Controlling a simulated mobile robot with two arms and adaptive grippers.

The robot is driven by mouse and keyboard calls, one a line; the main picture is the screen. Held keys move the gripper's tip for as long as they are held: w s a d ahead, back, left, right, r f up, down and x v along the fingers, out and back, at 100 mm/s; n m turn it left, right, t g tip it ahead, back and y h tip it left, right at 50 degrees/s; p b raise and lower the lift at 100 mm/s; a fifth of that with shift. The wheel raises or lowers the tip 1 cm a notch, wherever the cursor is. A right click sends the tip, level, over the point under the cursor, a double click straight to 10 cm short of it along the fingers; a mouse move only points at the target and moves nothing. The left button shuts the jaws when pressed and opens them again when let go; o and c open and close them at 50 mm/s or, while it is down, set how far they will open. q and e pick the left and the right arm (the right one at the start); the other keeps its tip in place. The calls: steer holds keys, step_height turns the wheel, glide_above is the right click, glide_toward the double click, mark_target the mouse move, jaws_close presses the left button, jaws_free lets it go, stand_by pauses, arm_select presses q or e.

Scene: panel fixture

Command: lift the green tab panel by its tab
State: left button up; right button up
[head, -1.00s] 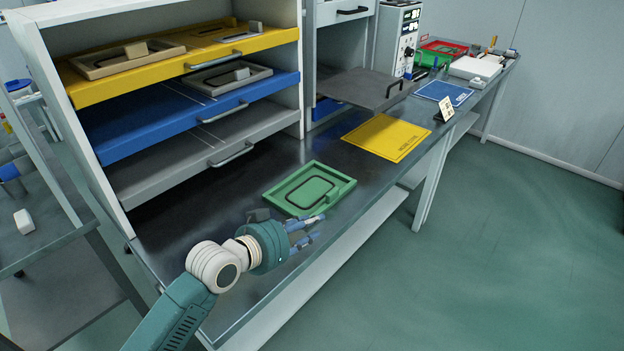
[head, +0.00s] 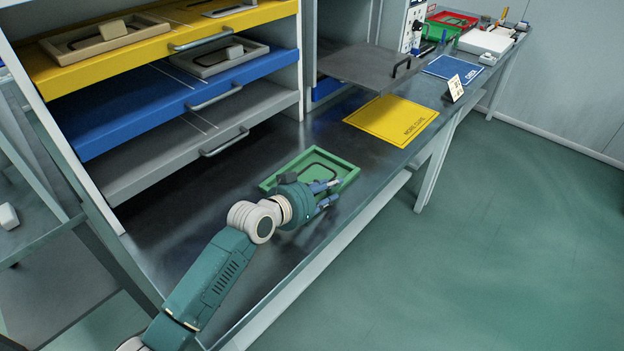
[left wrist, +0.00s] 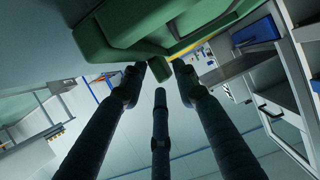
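The green tab panel (head: 348,178) lies on the dark bench top, a shallow rectangular tray shape with a dark outline inside. My left gripper (head: 326,192) is at its near right edge, partly covering the panel and hiding the tab in the head view. In the left wrist view the panel's green underside or edge (left wrist: 150,40) fills the top. A small dark green tab (left wrist: 160,69) shows close to the spread tips of my left gripper (left wrist: 161,80). The fingers are apart; contact with the tab cannot be told. My right gripper is not in view.
A rack with yellow (head: 120,70), blue (head: 130,128) and grey (head: 150,165) shelves stands behind left. A yellow mat (head: 390,120) and a blue mat (head: 453,68) lie farther along the bench. A grey handled panel (head: 350,66) juts out above it. Bench space left of the panel is clear.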

arm_select(q)
steer(key=shift+x, duration=0.75)
steer(key=shift+w+d+f, duration=0.15)
steer(key=shift+w+d, duration=0.1)
steer(key=shift+w, duration=0.05)
steer(key=shift+w+d, duration=0.1)
steer(key=shift+w, duration=0.05)
steer(key=shift+c, duration=1)
jaws_close()
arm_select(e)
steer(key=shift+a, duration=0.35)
